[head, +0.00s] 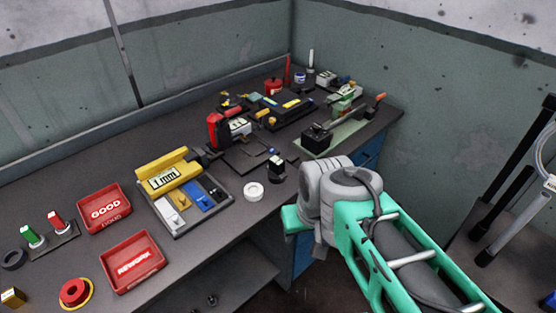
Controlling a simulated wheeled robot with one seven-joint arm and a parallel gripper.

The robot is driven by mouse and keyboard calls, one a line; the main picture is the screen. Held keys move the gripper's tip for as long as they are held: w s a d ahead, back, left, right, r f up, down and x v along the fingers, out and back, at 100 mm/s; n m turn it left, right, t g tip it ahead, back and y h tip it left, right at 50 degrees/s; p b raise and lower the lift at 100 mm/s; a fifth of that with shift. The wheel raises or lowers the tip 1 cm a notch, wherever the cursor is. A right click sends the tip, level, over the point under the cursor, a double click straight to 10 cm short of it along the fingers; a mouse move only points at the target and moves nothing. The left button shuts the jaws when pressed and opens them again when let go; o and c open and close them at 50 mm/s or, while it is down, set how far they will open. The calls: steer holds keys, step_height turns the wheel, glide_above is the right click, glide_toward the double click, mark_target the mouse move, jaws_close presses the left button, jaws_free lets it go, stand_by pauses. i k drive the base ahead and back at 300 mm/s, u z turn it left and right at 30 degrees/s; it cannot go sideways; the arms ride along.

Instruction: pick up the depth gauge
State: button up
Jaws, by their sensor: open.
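A yellow tool with a T-shaped top and a white display reading "1 mm" (163,179) lies across the back left of a grey sectioned tray (203,225) on the bench. A red and black device with a white display (232,128) stands behind it. I cannot tell for sure from their shapes which one is the depth gauge. My gripper (292,218) is at the bench's front edge, right of the tray and apart from both tools. My grey wrist hides most of it, and its fingertips do not show. I see nothing held in it.
Red trays marked GOOD (105,209) and REWORK (133,262) lie at the left. A white ring (253,191) and a small dark block (276,170) sit between the tray and my arm. A green-based fixture (335,138) stands at the right. A wall runs behind the bench.

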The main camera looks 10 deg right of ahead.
mark_target(276, 165)
steer(key=u, duration=2.25)
steer(key=k, duration=0.85)
steer(key=z, duration=0.75)
steer(key=i, duration=0.5)
steer(key=u, duration=0.05)
